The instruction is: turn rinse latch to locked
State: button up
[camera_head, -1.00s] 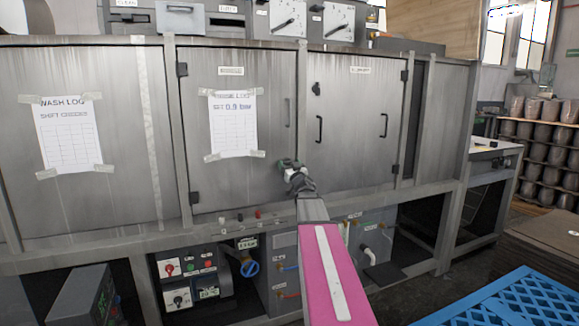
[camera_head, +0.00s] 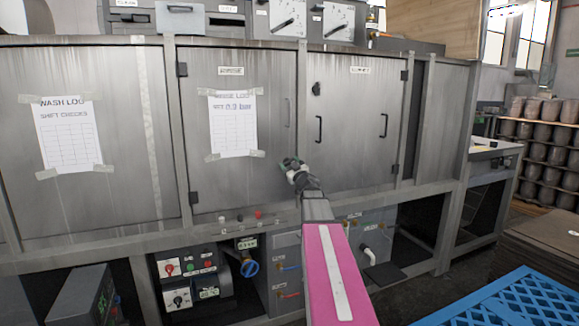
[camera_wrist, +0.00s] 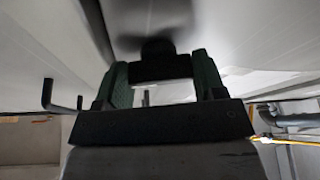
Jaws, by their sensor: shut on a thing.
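The middle cabinet door (camera_head: 240,125) carries a small label and a taped sheet about a set pressure. My gripper (camera_head: 291,164) is at the lower right edge of this door, and hides the spot behind it in the head view. In the wrist view, my gripper's green-padded fingers (camera_wrist: 160,75) reach to a dark rounded knob (camera_wrist: 157,46), which I take as the rinse latch. They are shut on it, close to the grey door surface. The latch's exact angle is hidden by the fingers.
The right door (camera_head: 352,150) has a dark latch (camera_head: 316,89) near its upper left corner and bar handles. A narrow handle (camera_head: 288,112) is above my gripper. A frame rail runs below the doors. A blue crate (camera_head: 515,300) stands at the lower right.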

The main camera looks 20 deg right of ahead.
jog(key=n+g+y, duration=0.1)
jog(key=n+y, duration=0.1)
jog(key=n, duration=0.3)
jog(key=shift+d, duration=0.1)
jog(key=n+g, duration=0.1)
jog(key=n, duration=0.1)
jog(key=n+y, duration=0.1)
jog(key=n, duration=0.1)
jog(key=shift+r+n+g+y, duration=0.1)
jog(key=shift+n+g+y, duration=0.2)
jog(key=shift+g, duration=0.1)
jog(key=n+g, duration=0.1)
jog(key=n, duration=0.2)
jog(key=n+g, duration=0.1)
jog(key=n, duration=0.2)
jog(key=shift+n+g, duration=0.3)
jog(key=shift+n, duration=0.1)
jog(key=o, duration=0.6)
jog(key=shift+o, duration=0.2)
jog(key=shift+r, duration=0.1)
jog(key=v, duration=1)
jog(key=shift+s+d, duration=0.2)
jog(key=shift+s, duration=0.15)
